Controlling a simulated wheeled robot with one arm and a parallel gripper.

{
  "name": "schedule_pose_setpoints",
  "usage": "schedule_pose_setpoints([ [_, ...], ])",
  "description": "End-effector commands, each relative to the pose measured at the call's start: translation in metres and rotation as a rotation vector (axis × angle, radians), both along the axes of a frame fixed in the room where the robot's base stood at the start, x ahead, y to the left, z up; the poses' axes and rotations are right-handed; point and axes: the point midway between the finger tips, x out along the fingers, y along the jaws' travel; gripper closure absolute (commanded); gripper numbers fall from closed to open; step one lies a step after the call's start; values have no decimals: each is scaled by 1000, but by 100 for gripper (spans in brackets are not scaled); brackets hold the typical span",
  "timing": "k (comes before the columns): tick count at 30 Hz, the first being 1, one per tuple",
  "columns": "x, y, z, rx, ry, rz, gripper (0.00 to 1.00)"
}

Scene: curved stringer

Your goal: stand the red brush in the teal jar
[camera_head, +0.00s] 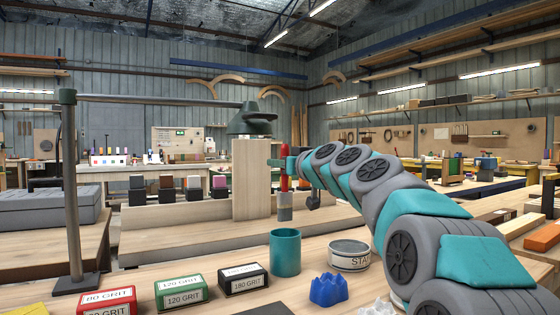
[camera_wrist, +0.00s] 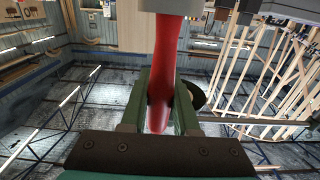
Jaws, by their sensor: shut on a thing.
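The red brush (camera_head: 284,184) is upright in the head view, its grey end pointing down. My gripper (camera_head: 285,164) is shut on its red handle. In the wrist view the red handle (camera_wrist: 164,55) runs between the green jaws of my gripper (camera_wrist: 163,92), with a grey part at the top edge. The teal jar (camera_head: 285,254) stands upright on the bench, open at the top. In the head view the brush's lower end shows just above the jar's rim, apart from it. I cannot tell whether it is directly over the jar or farther back. The jar's inside bottom is hidden.
A round labelled tin (camera_head: 349,256) stands right of the jar. A black 180 grit box (camera_head: 243,280) and a green 120 grit box (camera_head: 181,293) stand left of it. A blue crown-shaped piece (camera_head: 328,290) is in front. A grey post (camera_head: 70,190) rises at left.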

Motion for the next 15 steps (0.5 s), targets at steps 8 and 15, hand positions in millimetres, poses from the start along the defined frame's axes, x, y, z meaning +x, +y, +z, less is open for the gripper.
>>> schedule_pose_setpoints([
  [8, 0, 0, -24, -1, 1, -1, 100],
  [15, 0, 0, -39, 0, 0, -1, 100],
])
